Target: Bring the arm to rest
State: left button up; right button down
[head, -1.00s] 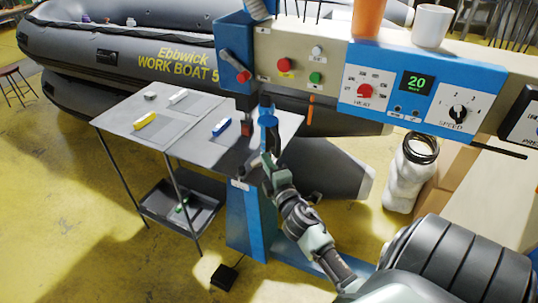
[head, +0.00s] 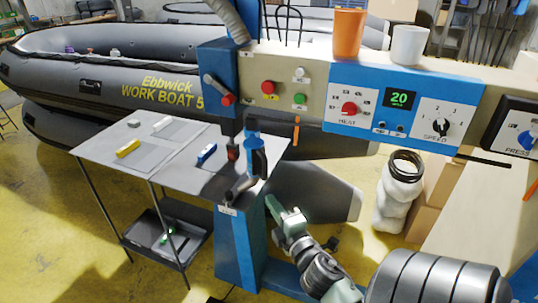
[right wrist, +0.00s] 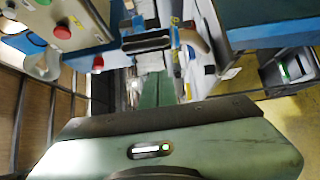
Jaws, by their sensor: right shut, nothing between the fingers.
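My right gripper (head: 272,203) is shut and empty. It reaches up from the lower right in the head view, in front of the grey table edge and just right of the blue machine post (head: 236,245). Its green fingers (right wrist: 157,90) show pressed together in the right wrist view. The tip is below and apart from the blue-and-black part (head: 255,155) under the machine's head. My left gripper is not in view.
The control panel (head: 395,98) of the machine spans the upper right, with an orange cup (head: 348,34) and a white cup (head: 409,45) on top. A grey table (head: 105,148) holds several small blocks. A grey inflatable boat (head: 60,70) lies behind. Yellow floor is clear at lower left.

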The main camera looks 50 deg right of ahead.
jog(key=shift+a, duration=0.1)
jog(key=s+a+f+m+g+y, duration=0.1)
jog(key=s+a+f+m+g, duration=0.15)
jog(key=f, duration=0.95)
jog(key=s+a+f+m+g+y+b, duration=0.1)
jog(key=s+a+f+g+y, duration=0.15)
jog(key=f, duration=0.95)
jog(key=s+a+f+m+g, duration=0.1)
jog(key=a+f+m+g, duration=0.15)
jog(key=f, duration=0.85)
jog(key=s+a+f+m+g+y+b, duration=0.1)
jog(key=s+a+f+g, duration=0.15)
jog(key=s+f, duration=0.4)
jog(key=s+a+f+m+g+y, duration=0.1)
jog(key=s+a+f, duration=0.35)
jog(key=f, duration=0.35)
jog(key=s+a+f+m+g, duration=0.1)
jog(key=s+f, duration=0.3)
jog(key=s, duration=0.5)
jog(key=s+a+f+m+g, duration=0.2)
jog(key=s+f, duration=0.3)
jog(key=s, duration=0.5)
jog(key=shift+a+f+g+y+b, duration=0.3)
jog(key=shift+a+g+y, duration=0.15)
jog(key=shift+a+g, duration=0.4)
